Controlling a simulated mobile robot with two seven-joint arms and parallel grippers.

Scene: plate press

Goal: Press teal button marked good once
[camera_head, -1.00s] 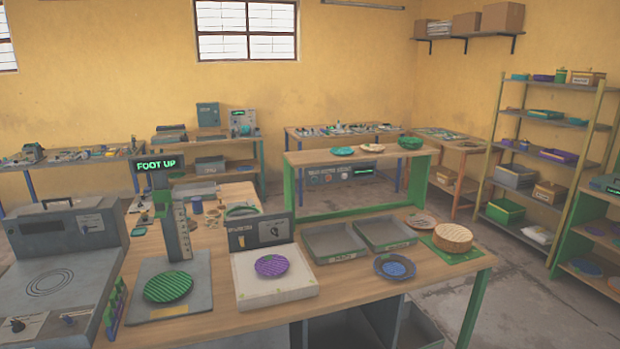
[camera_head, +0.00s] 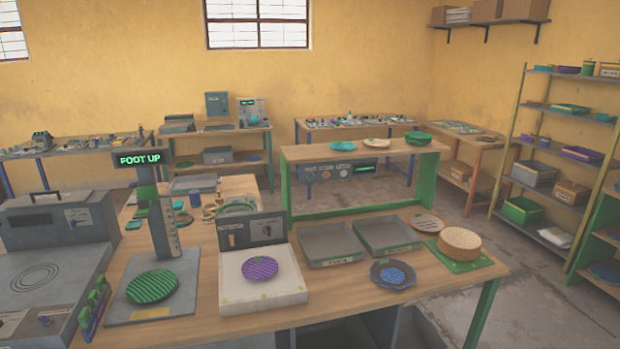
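I cannot make out a teal button marked good in this view; any small button markings are too small to read. On the near bench, a gauge stand (camera_head: 163,225) has a lit display (camera_head: 140,158) reading "FOOT UP". A green ridged plate (camera_head: 151,286) lies on its base. To its right, a purple ridged plate (camera_head: 259,268) lies on a white block (camera_head: 262,295) with a grey upright panel (camera_head: 252,230) behind it. Under the raised shelf, a dark panel (camera_head: 345,171) shows small round marks and a green display. Neither of my grippers is in view.
Two empty grey trays (camera_head: 331,262) and a blue-centred plate (camera_head: 393,273) lie right of the block. A woven round piece (camera_head: 461,242) sits on a green mat. A grey machine (camera_head: 50,275) stands at left. Floor is clear right of the bench.

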